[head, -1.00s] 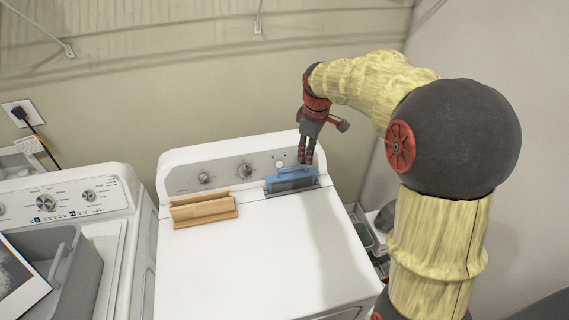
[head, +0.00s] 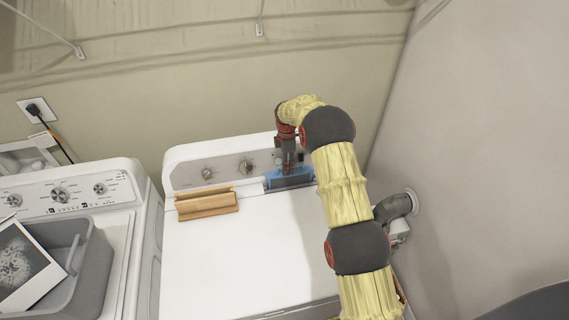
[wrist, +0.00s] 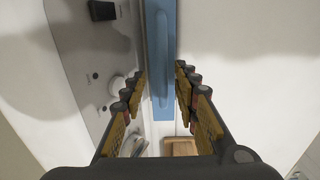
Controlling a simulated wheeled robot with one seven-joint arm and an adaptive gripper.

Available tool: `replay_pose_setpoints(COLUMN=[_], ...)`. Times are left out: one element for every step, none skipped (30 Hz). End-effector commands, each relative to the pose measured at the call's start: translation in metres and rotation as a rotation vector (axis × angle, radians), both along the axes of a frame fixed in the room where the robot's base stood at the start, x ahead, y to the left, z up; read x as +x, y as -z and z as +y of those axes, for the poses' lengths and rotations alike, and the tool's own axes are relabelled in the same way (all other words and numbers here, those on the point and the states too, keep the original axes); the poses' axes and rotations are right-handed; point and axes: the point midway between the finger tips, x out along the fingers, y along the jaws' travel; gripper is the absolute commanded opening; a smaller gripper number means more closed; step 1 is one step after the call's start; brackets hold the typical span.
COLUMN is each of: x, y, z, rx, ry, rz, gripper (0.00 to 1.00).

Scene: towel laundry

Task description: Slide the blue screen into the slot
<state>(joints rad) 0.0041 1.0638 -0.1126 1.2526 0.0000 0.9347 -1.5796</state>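The blue screen (head: 291,179), with a raised handle along its top and a grey panel in its front, stands near the back right of the white dryer top. In the wrist view the blue screen (wrist: 160,95) runs lengthwise between my fingers. My gripper (head: 290,170) points down at it from above. In the wrist view my gripper (wrist: 161,72) is open, with one finger on each side of the blue strip; I cannot tell if they touch it. The slot cannot be made out; the screen's lower edge meets the dryer top.
A wooden holder (head: 207,204) lies left of the screen on the dryer (head: 240,260). The control panel (head: 225,172) with knobs rises close behind. A washer (head: 112,228) with a grey basket (head: 85,275) stands left. The dryer top's front is clear.

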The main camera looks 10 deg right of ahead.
Motion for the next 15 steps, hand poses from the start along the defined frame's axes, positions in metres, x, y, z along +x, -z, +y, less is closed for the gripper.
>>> replay_pose_setpoints(x=[0.000,0.000,0.000,0.000,0.000,-0.001,-0.001,-0.001,-0.001,-0.001,-0.001,-0.001,-0.001,-0.001,0.000], y=[0.003,0.005,0.008,0.011,0.014,0.019,0.024,0.028,0.034,0.039,0.043,0.049,0.053,0.057,0.061], z=[0.000,0.000,0.000,0.000,0.000,0.000,0.000,0.000,0.000,0.000,0.000,0.000,0.000,0.000,0.000], rx=[0.000,0.000,0.000,0.000,0.000,0.000,0.000,0.000,0.000,0.000,0.000,0.000,0.000,0.000,0.000], ry=[-0.004,-0.006,-0.006,-0.006,-0.006,-0.006,-0.006,-0.006,-0.005,-0.005,-0.005,-0.005,-0.005,-0.005,-0.005], rz=[0.002,0.003,0.004,0.004,0.005,0.006,0.006,0.005,0.006,0.007,0.006,0.005,0.005,0.005,0.005], gripper=[0.30,0.30,0.30,0.30,0.30,0.30,0.30,0.30,0.30,0.30,0.30,0.30,0.30,0.30,0.30])
